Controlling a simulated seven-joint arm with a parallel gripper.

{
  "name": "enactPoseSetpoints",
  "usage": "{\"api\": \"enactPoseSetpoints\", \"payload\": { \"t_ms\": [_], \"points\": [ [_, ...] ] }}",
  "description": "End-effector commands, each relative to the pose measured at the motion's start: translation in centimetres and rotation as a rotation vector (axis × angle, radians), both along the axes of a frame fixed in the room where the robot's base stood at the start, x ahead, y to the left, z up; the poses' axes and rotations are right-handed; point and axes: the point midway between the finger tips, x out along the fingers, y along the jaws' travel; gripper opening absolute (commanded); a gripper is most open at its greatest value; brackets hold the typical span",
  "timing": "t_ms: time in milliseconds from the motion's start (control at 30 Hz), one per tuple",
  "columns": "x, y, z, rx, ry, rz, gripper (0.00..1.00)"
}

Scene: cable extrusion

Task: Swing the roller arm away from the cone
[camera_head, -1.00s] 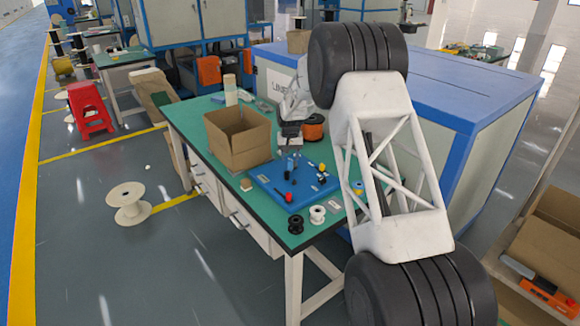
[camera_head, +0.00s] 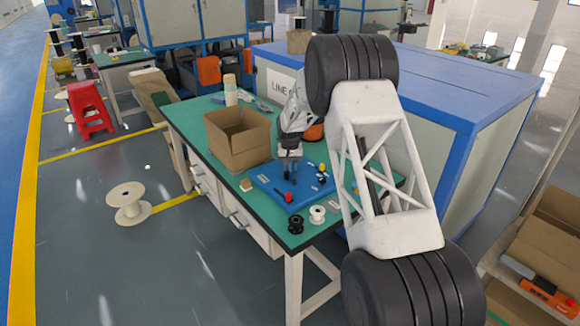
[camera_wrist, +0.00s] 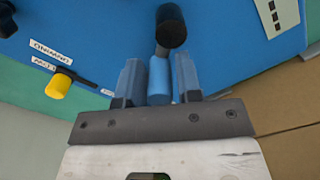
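The blue board (camera_head: 272,182) lies on the green table and carries small posts and knobs. My gripper (camera_head: 289,175) is lowered over it, pointing down. In the wrist view its two fingers (camera_wrist: 160,82) stand apart, on either side of an upright blue cylinder (camera_wrist: 159,80). The cylinder is close to both fingers; firm contact does not show. A dark link joins the blue cylinder toward a black roller (camera_wrist: 172,27) just beyond the fingers. I cannot single out the cone. The board's middle is partly hidden by my gripper in the head view.
A yellow knob (camera_wrist: 59,85) with labels sits left of my fingers. A red knob (camera_head: 288,197) stands at the board's front. A cardboard box (camera_head: 238,140) is left of the board. Black (camera_head: 295,223) and white (camera_head: 317,214) spools stand at the table's front edge.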

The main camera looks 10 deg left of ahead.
Motion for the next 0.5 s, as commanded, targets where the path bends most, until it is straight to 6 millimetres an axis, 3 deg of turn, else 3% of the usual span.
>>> {"api": "enactPoseSetpoints", "payload": {
  "t_ms": [33, 167, 500],
  "points": [
    [0.0, 0.02, 0.01, 0.0, 0.0, 0.0, 0.19],
    [0.0, 0.03, 0.01, 0.0, 0.0, 0.001, 0.0],
    [0.03, 0.16, 0.03, 0.0, -0.001, -0.016, 0.0]
  ]
}}
